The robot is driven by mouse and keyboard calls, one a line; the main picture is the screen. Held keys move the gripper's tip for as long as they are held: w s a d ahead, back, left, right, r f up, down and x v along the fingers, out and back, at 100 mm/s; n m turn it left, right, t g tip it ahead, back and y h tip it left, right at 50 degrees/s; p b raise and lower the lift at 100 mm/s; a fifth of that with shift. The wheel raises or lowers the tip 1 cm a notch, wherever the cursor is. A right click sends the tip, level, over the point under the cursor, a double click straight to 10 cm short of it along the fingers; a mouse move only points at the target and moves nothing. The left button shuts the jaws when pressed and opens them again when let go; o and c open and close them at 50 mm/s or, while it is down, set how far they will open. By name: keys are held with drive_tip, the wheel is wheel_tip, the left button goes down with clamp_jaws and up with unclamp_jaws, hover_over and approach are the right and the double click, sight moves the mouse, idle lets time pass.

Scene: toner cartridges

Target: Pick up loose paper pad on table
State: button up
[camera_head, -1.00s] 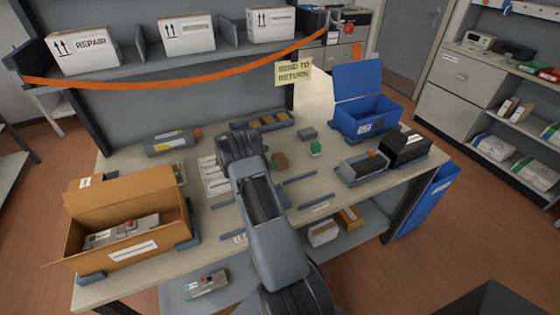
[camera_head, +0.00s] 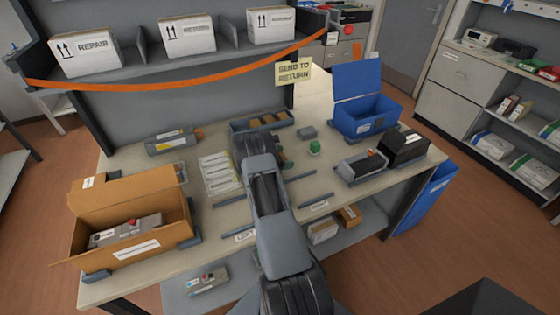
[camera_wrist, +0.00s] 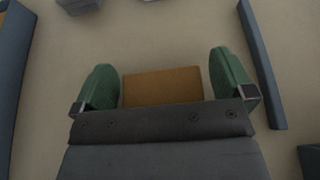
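The loose paper pad (camera_wrist: 162,86) is a flat orange-brown block on the beige table. In the wrist view it lies between the two green fingertips of my gripper (camera_wrist: 163,78), with a narrow gap on each side. My gripper is open, and the dark palm edge covers the near side of the pad. In the head view my arm hides most of the gripper and the pad.
Low grey rails (camera_head: 316,200) lie on the table around the arm. A cardboard box (camera_head: 150,200) is at left; a blue bin (camera_head: 366,115) and a black box (camera_head: 404,148) are at right.

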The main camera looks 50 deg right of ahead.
drive_tip(key=c, duration=0.8)
drive_tip(key=shift+c, duration=0.2)
